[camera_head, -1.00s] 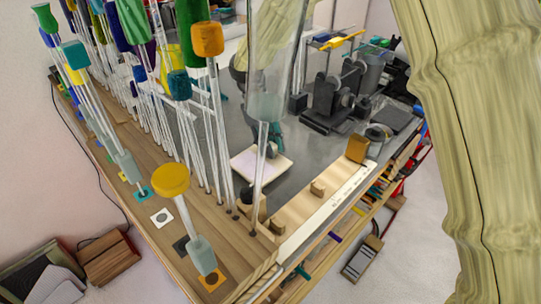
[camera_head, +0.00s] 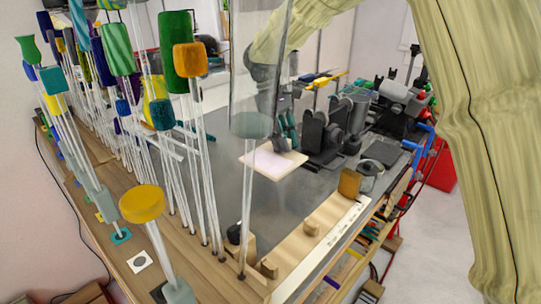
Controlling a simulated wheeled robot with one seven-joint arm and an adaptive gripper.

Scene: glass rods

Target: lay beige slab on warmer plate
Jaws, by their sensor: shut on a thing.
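The beige slab (camera_head: 266,163) is a flat square piece with a pale top and a beige rim, over the grey bench top in the middle of the head view. My gripper (camera_head: 283,143) is dark and small in the view, shut at the slab's far right edge. The slab looks roughly level. I cannot tell how high it is above the bench. I cannot make out the warmer plate with certainty.
Tall glass rods with coloured caps (camera_head: 143,204) crowd the left and partly block the view. Dark machines (camera_head: 325,138) stand just right of the slab. A wooden strip (camera_head: 312,238) with small blocks lies along the near edge. Bare grey bench (camera_head: 285,207) lies between.

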